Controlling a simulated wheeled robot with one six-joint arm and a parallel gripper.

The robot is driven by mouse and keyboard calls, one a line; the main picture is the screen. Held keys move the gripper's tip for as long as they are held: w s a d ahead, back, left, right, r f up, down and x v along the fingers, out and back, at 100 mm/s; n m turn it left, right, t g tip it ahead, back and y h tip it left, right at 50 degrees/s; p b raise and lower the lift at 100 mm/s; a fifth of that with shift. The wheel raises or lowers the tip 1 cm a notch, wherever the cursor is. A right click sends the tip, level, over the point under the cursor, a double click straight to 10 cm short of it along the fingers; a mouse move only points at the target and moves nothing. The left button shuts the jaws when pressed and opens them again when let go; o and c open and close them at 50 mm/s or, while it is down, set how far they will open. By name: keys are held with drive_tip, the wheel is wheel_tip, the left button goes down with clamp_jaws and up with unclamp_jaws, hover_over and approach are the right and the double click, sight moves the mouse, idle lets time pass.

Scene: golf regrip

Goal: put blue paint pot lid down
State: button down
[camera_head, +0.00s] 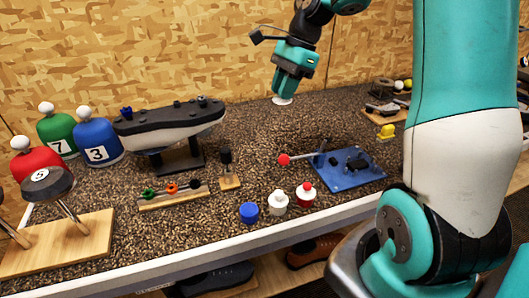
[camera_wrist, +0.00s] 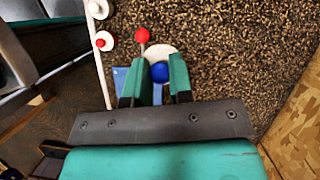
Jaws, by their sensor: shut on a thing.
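The blue paint pot lid is a white disc (camera_wrist: 158,50) with a round blue knob (camera_wrist: 159,72). In the wrist view my gripper (camera_wrist: 155,88) is shut on the blue knob, with the white disc beyond the fingertips. In the head view my gripper (camera_head: 287,88) points down over the back of the bench, and the white disc (camera_head: 282,101) shows under it. The fingers hide the knob there.
Beside the blue pot stand a white-topped pot (camera_head: 279,203) and a red-knobbed pot (camera_head: 306,196). Speckled bench (camera_head: 265,130) is clear mid-back.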

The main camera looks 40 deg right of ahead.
sight(274, 165)
drive_tip(key=f, duration=2)
drive_tip(key=shift+w+a+p, duration=0.1)
drive_tip(key=shift+w+p, duration=0.15)
drive_tip(key=shift+p, duration=0.05)
drive_tip(key=c, duration=1.1)
unclamp_jaws()
drive_tip(key=shift+f, duration=0.1)
drive_tip(key=shift+o, duration=0.4)
